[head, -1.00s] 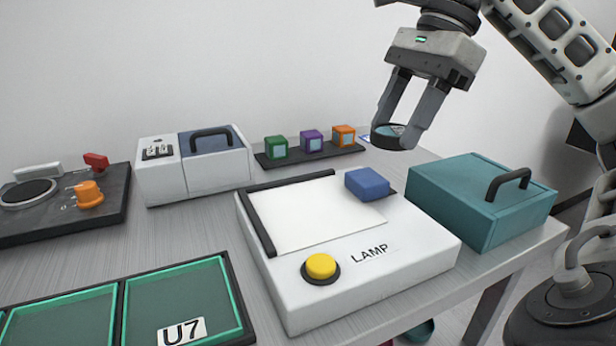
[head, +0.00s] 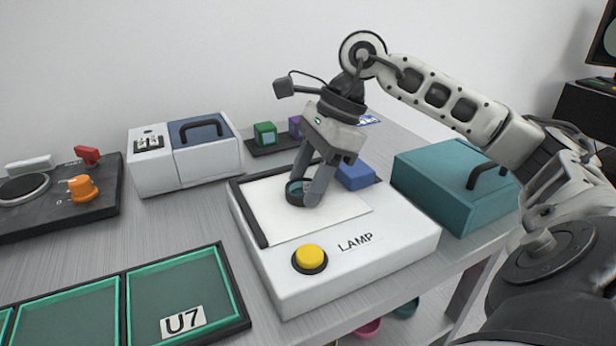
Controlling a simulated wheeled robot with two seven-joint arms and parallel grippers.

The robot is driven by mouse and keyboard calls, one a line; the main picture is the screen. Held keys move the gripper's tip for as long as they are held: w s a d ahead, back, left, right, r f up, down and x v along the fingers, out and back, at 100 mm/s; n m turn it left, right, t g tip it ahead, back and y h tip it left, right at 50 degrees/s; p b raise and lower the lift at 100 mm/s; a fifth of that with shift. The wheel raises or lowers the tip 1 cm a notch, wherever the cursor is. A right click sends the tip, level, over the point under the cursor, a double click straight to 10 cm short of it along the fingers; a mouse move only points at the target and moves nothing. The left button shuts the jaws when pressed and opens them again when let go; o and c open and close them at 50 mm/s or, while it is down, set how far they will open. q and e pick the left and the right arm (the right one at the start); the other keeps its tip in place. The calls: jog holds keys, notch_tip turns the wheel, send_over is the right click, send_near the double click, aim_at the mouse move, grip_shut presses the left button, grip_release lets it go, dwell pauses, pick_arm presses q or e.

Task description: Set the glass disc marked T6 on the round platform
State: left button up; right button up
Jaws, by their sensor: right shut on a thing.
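My right gripper (head: 306,196) is shut on a small dark-rimmed glass disc (head: 294,189). It holds the disc over the white sheet of the lamp unit; I cannot tell whether the disc touches the sheet. No marking on the disc can be read. The round platform (head: 22,188) appears to be the dark disc on the black base at the far left, well away from the gripper. My left gripper is not in view.
A teal case (head: 450,185) stands right, a white-and-blue case (head: 185,155) behind. Green trays (head: 190,285), one labelled U7, lie in front. Bare grey table lies between.

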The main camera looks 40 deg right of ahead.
jog(key=o, duration=0.6)
jog(key=shift+f, duration=0.15)
jog(key=shift+c, duration=0.2)
jog(key=o, duration=0.4)
